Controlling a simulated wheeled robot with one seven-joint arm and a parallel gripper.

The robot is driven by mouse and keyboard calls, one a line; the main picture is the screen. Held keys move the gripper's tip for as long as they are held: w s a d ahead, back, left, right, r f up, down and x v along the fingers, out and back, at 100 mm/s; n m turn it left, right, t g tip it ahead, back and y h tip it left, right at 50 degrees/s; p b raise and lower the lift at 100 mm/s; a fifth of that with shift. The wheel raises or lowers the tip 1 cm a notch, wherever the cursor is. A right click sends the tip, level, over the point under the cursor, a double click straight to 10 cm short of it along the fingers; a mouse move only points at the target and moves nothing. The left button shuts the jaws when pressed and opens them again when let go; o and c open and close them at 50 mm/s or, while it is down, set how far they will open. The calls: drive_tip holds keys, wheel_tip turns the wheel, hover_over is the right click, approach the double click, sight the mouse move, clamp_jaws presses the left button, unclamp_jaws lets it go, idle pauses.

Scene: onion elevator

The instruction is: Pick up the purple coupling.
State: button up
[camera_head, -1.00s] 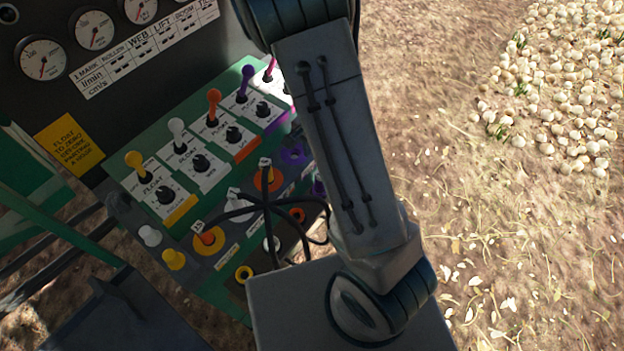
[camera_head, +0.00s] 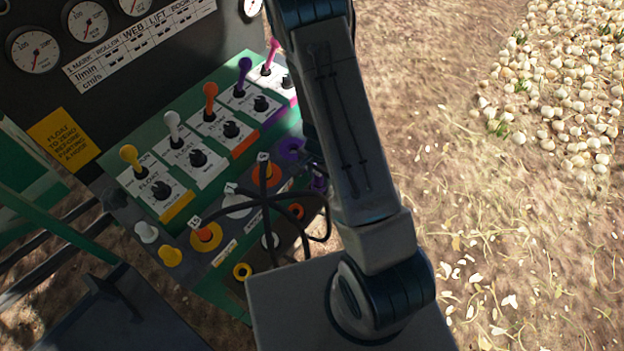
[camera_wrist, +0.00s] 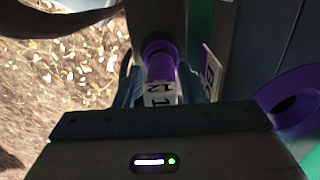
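The purple coupling (camera_wrist: 160,62) shows in the wrist view, with a white tag marked 12 on its near part. My gripper (camera_wrist: 168,92) has its two fingers on either side of it. I cannot tell whether the fingers press on it, as the gripper body covers their near parts. In the head view a small purple piece (camera_head: 319,184), likely the coupling, shows at the left edge of my arm. My gripper is hidden there behind the arm. A purple ring socket (camera_head: 290,148) sits on the panel to the upper left; a purple ring (camera_wrist: 290,102) also shows at right in the wrist view.
The control panel has several coloured levers (camera_head: 210,100) with gauges (camera_head: 88,20) behind. Black hoses (camera_head: 270,200) loop across the lower panel among orange, white and yellow fittings. A green frame bar (camera_head: 60,225) is at left. Open soil with onions (camera_head: 560,90) lies right.

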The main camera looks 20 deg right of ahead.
drive_tip(key=shift+f, duration=0.1)
drive_tip(key=shift+c, duration=0.4)
clamp_jaws()
drive_tip(key=shift+r, duration=0.75)
wheel_tip(320, 180, up, 3)
drive_tip(key=shift+w+f, duration=0.1)
drive_tip(key=shift+f, duration=0.1)
drive_tip(key=s+d+r+b, duration=0.1)
drive_tip(key=s+d+r, duration=0.5)
drive_tip(key=d, duration=0.3)
drive_tip(key=shift+s+d+r, duration=0.35)
drive_tip(key=shift+r, duration=0.1)
